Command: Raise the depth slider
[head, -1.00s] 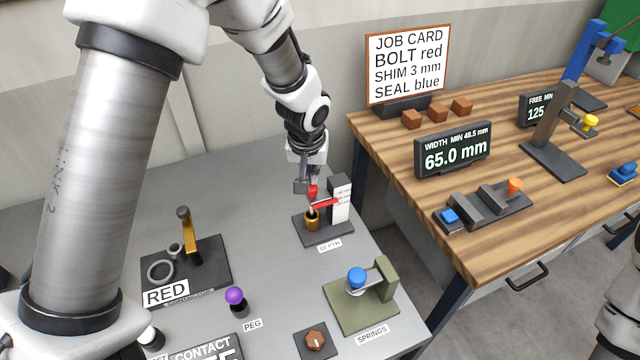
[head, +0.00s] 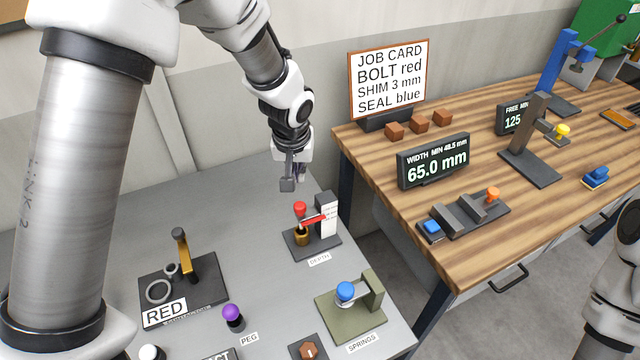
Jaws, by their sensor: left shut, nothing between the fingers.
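The depth gauge stands on a dark base (head: 312,246) at the far right of the grey table, with the label DEPTH in front. It has a white scale post (head: 328,215), a brass cup (head: 301,238) and a red slider (head: 312,218) with a red knob (head: 300,208). My left gripper (head: 293,184) is shut and empty, pointing down, above and slightly behind the red knob and apart from it. Part of my right arm shows at the right edge; its gripper is out of view.
A green springs fixture (head: 350,313) with a blue knob stands in front of the gauge. A purple peg (head: 232,313) and a black fixture with a brass lever (head: 184,255) stand left. The wooden bench (head: 480,250) lies to the right. Bare grey table lies left of the gauge.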

